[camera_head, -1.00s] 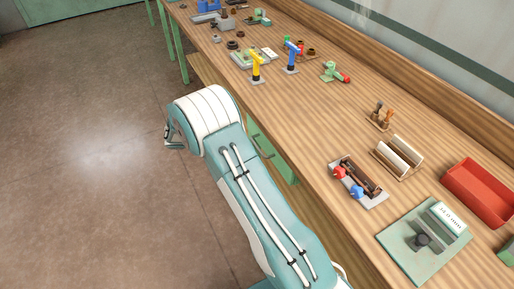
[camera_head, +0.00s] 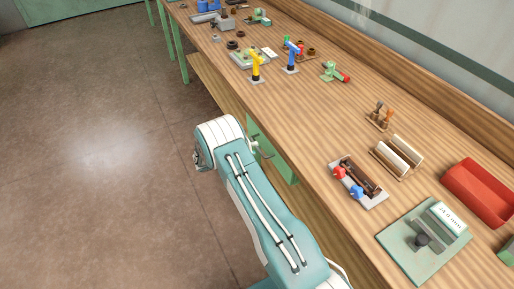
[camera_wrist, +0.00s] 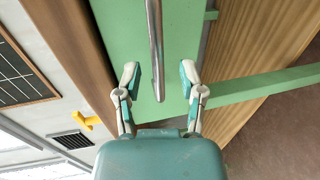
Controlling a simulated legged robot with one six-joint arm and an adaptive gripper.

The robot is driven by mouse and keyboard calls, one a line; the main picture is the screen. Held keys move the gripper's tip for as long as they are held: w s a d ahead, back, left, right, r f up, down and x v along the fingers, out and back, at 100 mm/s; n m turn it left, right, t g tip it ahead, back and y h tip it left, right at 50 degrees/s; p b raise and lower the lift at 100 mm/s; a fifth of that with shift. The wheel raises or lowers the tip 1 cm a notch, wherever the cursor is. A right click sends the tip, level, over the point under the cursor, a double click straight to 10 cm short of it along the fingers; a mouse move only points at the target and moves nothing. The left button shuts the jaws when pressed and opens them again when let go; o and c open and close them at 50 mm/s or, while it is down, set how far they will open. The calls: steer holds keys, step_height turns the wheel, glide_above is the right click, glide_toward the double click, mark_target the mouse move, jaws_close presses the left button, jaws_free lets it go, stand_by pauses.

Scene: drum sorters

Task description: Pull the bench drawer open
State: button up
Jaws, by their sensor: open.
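The bench drawer has a green front (camera_head: 283,166) below the bench top, and it looks shut. Its front also fills the upper middle of the wrist view (camera_wrist: 182,28). The grey bar handle (camera_wrist: 155,45) runs down the middle of that view, and part of it shows beside my arm in the head view (camera_head: 264,150). My gripper (camera_wrist: 159,74) is open, with one finger on each side of the handle's line. I see no finger touching the handle. In the head view my arm hides the gripper.
The wooden bench top (camera_head: 300,125) carries a yellow stand (camera_head: 256,66), a blue stand (camera_head: 291,57), a red bin (camera_head: 480,192) and a green plate with a device (camera_head: 405,250). A green bench leg or rail (camera_wrist: 265,84) crosses right in the wrist view. The floor (camera_head: 100,150) at left is clear.

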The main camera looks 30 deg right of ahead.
steer(key=shift+x, duration=1.1)
jaws_close()
steer(key=shift+a, duration=0.1)
